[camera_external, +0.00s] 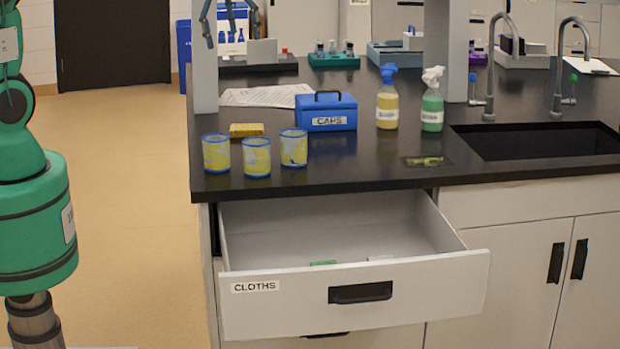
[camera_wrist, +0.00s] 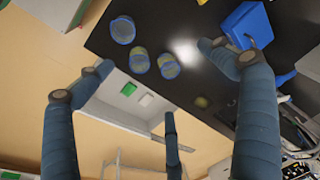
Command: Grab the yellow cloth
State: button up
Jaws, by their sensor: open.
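My gripper (camera_external: 229,32) hangs at the top of the external view, partly cut off. In the wrist view its blue-grey fingers (camera_wrist: 160,76) are spread wide, open and empty, above the counter and drawer.
Several cups (camera_external: 257,158) stand near the front edge. A blue caps box (camera_external: 326,112) and spray bottles (camera_external: 387,104) stand behind. The cloths drawer (camera_external: 400,290) is open, with green (camera_external: 322,262) and white pieces inside. A post (camera_external: 205,70) and a sink (camera_external: 530,142) flank the worktop.

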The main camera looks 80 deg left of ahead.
jog(key=w+a+f+g+p, duration=0.15)
jog(key=w+a+f, duration=0.25)
jog(key=a+f, duration=0.6)
jog(key=p, duration=0.2)
send_over(246, 128)
notch_tip(246, 128, down, 8)
jog(key=shift+w+a+r+m+g+h, duration=0.1)
jog(key=shift+w+r+m+g+h, duration=0.1)
jog(key=shift+m+g+h, duration=0.15)
jog(key=shift+f, duration=0.1)
jog(key=shift+f+b, duration=0.35)
jog(key=shift+f, duration=3.9)
jog(key=shift+s+f, duration=0.1)
jog(key=shift+f, duration=2.45)
jog(key=c, duration=1)
